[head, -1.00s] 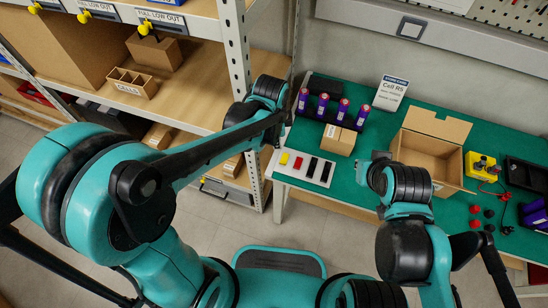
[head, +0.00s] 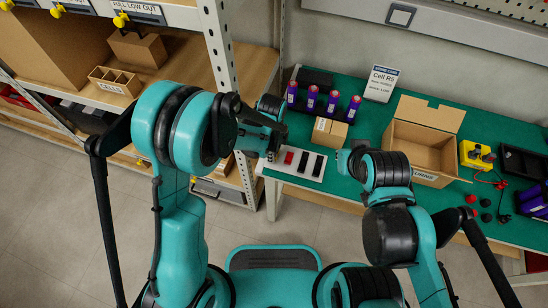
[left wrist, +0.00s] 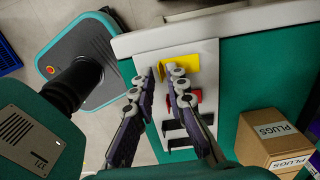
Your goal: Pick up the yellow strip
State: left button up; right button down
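The yellow strip (left wrist: 187,64) lies at one end of a pale board (left wrist: 207,60) in the left wrist view; in the head view my left gripper and wrist hide it. My left gripper (left wrist: 162,69) is open, with its two fingertips apart over the yellow end of the board. The right-hand finger overlaps part of the strip, and I cannot tell whether it touches. In the head view the left gripper (head: 272,150) is at the board's left end. A red strip (head: 289,157) and black strips (head: 311,164) lie beside it.
A small cardboard box (head: 329,132) stands just behind the board, marked PLUGS in the left wrist view (left wrist: 268,139). Purple cylinders (head: 333,102) stand behind it. A larger open carton (head: 421,150) is to the right. A shelf post (head: 226,75) rises close left of my gripper.

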pick_arm(q)
jog(key=shift+f, duration=0.6)
jog(key=shift+r, duration=0.1)
grip_shut()
jog(key=shift+r, duration=0.1)
